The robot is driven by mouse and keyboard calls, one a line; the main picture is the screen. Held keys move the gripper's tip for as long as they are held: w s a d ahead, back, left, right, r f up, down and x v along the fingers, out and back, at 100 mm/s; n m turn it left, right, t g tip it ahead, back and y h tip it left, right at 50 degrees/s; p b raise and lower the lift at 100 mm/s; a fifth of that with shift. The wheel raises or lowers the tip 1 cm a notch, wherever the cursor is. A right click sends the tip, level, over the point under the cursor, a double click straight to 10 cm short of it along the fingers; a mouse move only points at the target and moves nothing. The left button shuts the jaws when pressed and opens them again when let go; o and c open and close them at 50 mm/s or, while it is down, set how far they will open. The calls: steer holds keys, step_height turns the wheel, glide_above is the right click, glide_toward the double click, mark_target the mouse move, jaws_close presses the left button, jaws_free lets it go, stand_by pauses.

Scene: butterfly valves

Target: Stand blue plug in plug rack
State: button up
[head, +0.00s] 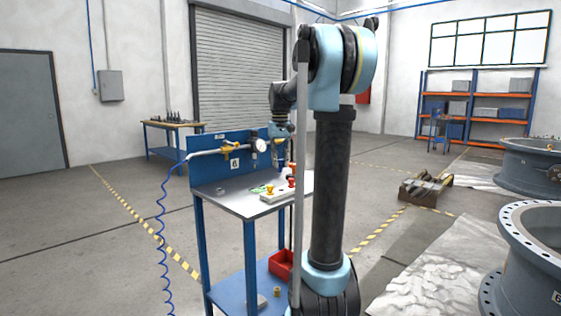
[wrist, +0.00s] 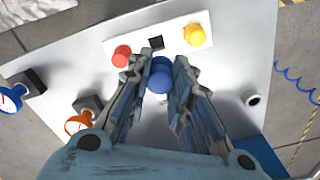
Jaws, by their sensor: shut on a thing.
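The blue plug (wrist: 160,76) is between the fingertips of my gripper (wrist: 161,70) in the wrist view. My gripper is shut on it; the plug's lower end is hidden. The white plug rack (wrist: 170,54) lies just beyond the fingertips. It holds a red plug (wrist: 121,56) at its left and a yellow plug (wrist: 194,35) at its right, with an empty square hole between them. In the head view the rack (head: 275,195) is on the bench top, and my gripper (head: 281,158) is above and behind it.
The metal bench top (head: 240,203) has a blue back panel (head: 222,150) with a pressure gauge (head: 259,145) and pipe fittings. A red bin (head: 281,264) sits on the lower shelf.

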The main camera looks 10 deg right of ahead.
mark_target(281, 166)
steer(key=shift+w+d+f, duration=0.1)
steer(key=shift+d+f, duration=0.05)
steer(key=shift+f, duration=0.65)
steer(key=shift+d+f, duration=0.15)
steer(key=shift+f, duration=2.55)
steer(key=shift+f, duration=1.05)
stand_by(1.0)
steer(key=o, duration=1.3)
steer(key=shift+r, duration=3.75)
